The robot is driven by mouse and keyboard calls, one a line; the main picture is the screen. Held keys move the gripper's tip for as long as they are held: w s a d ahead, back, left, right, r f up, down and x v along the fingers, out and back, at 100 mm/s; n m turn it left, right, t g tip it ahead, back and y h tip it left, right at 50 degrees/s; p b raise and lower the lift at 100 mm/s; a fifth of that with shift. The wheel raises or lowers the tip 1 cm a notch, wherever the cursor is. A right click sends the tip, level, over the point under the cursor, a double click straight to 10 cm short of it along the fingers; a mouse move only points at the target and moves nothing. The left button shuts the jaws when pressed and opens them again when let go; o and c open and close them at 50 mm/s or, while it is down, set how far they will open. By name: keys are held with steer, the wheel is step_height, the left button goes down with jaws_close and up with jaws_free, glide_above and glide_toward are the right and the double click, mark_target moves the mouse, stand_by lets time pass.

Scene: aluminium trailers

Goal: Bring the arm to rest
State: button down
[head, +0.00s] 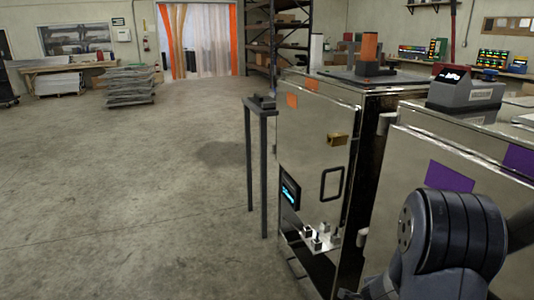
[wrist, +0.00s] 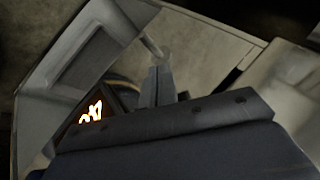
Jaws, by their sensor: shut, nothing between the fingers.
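My gripper (wrist: 160,75) shows in the wrist view as two narrow grey fingers side by side, shut with nothing between them. Its dark body fills the bottom of that view. A pale rod lies just beyond the fingertips; I cannot tell whether they touch it. In the head view my dark arm joint (head: 452,232) is at the lower right, in front of the metal cabinets. The gripper itself is out of sight there.
A shiny metal cabinet (head: 312,150) with a black handle stands left of my arm, with a second cabinet (head: 425,150) beside it. A narrow dark stand (head: 262,112) is at its left. The concrete floor (head: 140,200) on the left is open. A glowing display (wrist: 92,108) is near the gripper.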

steer(key=p+v, duration=0.2)
steer(key=v, duration=0.4)
steer(key=shift+a+f, duration=0.1)
